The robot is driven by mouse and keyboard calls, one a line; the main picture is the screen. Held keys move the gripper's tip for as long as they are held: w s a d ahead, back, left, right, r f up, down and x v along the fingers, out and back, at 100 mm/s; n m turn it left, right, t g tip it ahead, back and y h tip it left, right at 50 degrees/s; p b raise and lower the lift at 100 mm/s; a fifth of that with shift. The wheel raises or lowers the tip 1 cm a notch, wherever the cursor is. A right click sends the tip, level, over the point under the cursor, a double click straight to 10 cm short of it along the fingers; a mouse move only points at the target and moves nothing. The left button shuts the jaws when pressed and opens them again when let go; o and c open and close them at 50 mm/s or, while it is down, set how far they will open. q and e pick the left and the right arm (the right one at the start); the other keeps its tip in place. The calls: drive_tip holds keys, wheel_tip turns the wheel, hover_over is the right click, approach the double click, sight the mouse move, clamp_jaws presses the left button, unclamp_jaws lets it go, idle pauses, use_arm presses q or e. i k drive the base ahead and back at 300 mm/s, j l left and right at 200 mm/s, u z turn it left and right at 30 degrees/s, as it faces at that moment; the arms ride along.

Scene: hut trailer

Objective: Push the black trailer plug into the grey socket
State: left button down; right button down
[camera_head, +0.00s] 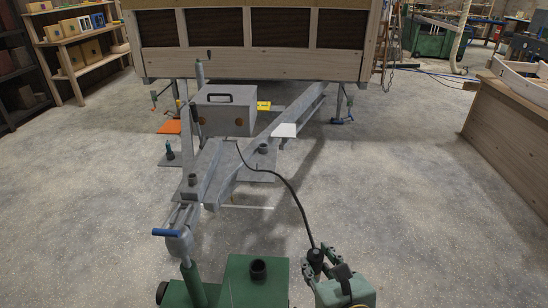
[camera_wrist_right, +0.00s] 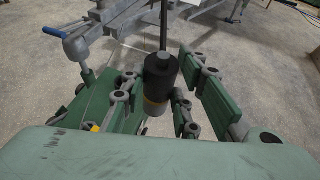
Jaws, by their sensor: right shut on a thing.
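The black trailer plug (camera_head: 316,256) hangs on a black cable (camera_head: 290,190) that runs back to the trailer drawbar. My right gripper (camera_head: 317,264) is shut on the plug. In the right wrist view the plug (camera_wrist_right: 160,72) stands roughly upright between the green fingers, with a tan band and grey end below. My left gripper is not in view.
The green box (camera_head: 240,285) stands low in front, beside the coupling with its blue handle (camera_head: 166,232). The trailer's grey drawbar (camera_head: 215,165) carries a grey box (camera_head: 226,108). A wooden bench (camera_head: 515,140) is at the right. The floor between is clear.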

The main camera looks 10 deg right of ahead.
sight(265, 159)
drive_tip(key=i+l+u, duration=0.1)
drive_tip(key=l+u, duration=0.3)
drive_tip(key=l, duration=0.7)
drive_tip(key=k+l+u, duration=0.1)
drive_tip(key=l+u, duration=0.3)
drive_tip(key=l, duration=0.65)
drive_tip(key=i+l+u, duration=0.3)
drive_tip(key=i+l, duration=0.2)
drive_tip(key=i+l+u, duration=0.15)
drive_tip(key=l, duration=0.25)
drive_tip(key=i+l+u, duration=0.15)
drive_tip(key=i+l, duration=0.15)
drive_tip(key=i+l+u, duration=0.15)
drive_tip(key=l, duration=0.3)
drive_tip(key=i+l+u, duration=0.15)
drive_tip(key=l, duration=0.2)
drive_tip(key=i, duration=0.05)
